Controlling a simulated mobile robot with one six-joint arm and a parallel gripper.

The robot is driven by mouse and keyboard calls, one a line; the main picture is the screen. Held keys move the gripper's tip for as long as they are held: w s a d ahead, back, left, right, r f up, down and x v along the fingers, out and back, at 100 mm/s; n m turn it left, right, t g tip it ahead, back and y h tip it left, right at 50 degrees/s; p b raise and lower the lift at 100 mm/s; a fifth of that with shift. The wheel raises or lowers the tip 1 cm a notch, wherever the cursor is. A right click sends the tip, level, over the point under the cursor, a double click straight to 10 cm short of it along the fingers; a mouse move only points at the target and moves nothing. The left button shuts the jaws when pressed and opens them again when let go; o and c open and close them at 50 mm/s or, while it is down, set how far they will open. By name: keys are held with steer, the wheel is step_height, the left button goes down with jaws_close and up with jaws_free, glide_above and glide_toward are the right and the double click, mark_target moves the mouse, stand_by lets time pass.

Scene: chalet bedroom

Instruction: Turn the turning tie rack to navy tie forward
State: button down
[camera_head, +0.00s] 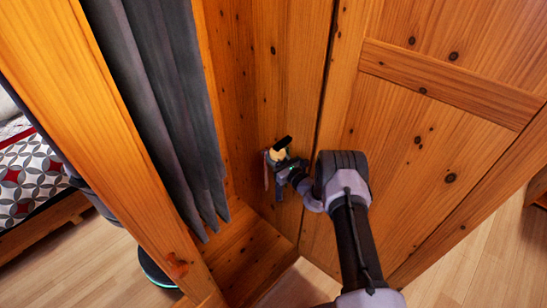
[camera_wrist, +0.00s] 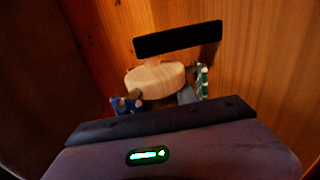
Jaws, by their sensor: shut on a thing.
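The turning tie rack (camera_head: 280,155) is a small pale wooden hub on the wardrobe's inner side. In the wrist view its round wooden disc (camera_wrist: 155,78) lies between the two black fingers of my gripper (camera_wrist: 168,80), which is shut on it. It also shows in the head view, my gripper (camera_head: 285,160) at the hub. A blue tie with pale spots (camera_wrist: 126,106) hangs at the disc's left. A green patterned tie (camera_wrist: 202,80) hangs at its right. A greyish piece shows low between them, partly hidden by my gripper. I cannot tell which tie faces forward.
Long dark grey curtain-like cloth (camera_head: 170,110) hangs left of the rack. A wooden post (camera_head: 100,130) stands in front of it. The wardrobe's panelled door (camera_head: 400,140) is at the right. A bed with a patterned cover (camera_head: 30,180) is at far left.

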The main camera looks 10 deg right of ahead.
steer(key=shift+s+a+f+n+g+y+b, duration=0.1)
steer(key=shift+n+g+y+b, duration=0.2)
steer(key=shift+n+y+b, duration=0.15)
steer(key=shift+a+f+n+g+y+b, duration=0.1)
steer(key=shift+n+g+y+b, duration=0.2)
steer(key=shift+y, duration=0.25)
steer(key=shift+r, duration=0.2)
steer(key=c, duration=1)
jaws_free()
steer(key=shift+o, duration=0.2)
steer(key=p+v, duration=0.4)
steer(key=v, duration=1.3)
steer(key=shift+d, duration=0.2)
steer(key=shift+s+f, duration=0.1)
steer(key=shift+s, duration=0.05)
